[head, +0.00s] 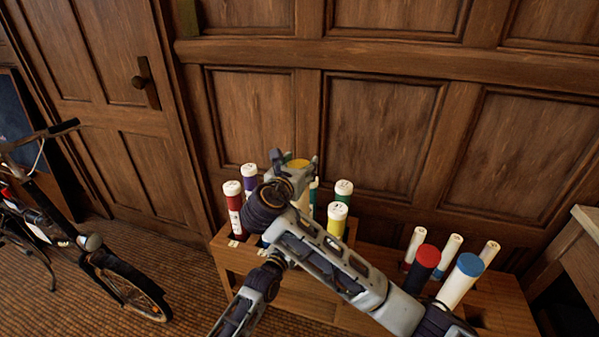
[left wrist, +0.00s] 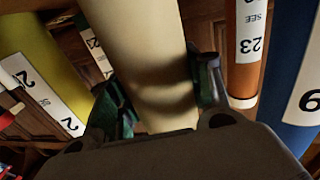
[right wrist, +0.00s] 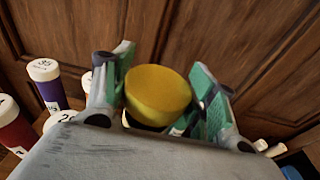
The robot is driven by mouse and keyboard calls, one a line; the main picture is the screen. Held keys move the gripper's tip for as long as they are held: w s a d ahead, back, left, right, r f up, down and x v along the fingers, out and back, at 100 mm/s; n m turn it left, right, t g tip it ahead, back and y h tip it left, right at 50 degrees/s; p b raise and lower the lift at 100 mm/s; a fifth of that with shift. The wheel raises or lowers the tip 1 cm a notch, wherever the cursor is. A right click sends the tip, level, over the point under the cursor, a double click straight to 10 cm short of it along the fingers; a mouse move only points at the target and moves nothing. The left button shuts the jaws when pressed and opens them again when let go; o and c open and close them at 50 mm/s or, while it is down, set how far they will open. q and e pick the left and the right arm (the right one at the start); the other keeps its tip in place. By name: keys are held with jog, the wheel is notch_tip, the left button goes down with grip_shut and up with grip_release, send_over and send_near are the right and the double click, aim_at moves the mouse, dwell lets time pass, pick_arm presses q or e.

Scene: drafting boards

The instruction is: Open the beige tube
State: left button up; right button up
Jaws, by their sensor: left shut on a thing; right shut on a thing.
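The beige tube (left wrist: 140,50) runs through the left wrist view, with my left gripper (left wrist: 163,92) shut around its body. In the head view that gripper is mostly hidden behind my right arm. A yellow cap (right wrist: 158,92) sits between the fingers of my right gripper (right wrist: 163,84), which is shut on it. The cap also shows in the head view (head: 298,163), above the rack. A dark area and a pale edge show just under the cap in the right wrist view; I cannot tell whether cap and tube still touch.
A wooden rack (head: 226,250) holds several numbered tubes, including a red one (head: 234,210) and a yellow one (head: 337,220), close around the grippers. More capped tubes stand at the right, one with a blue cap (head: 469,265). Wood panelling (head: 380,130) is behind; a bicycle (head: 120,280) stands left.

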jog(key=shift+r, duration=0.7)
pick_arm(q)
jog(key=o, duration=1.5)
jog(key=shift+s, duration=0.15)
jog(key=shift+v, duration=5.85)
jog(key=shift+a, duration=0.1)
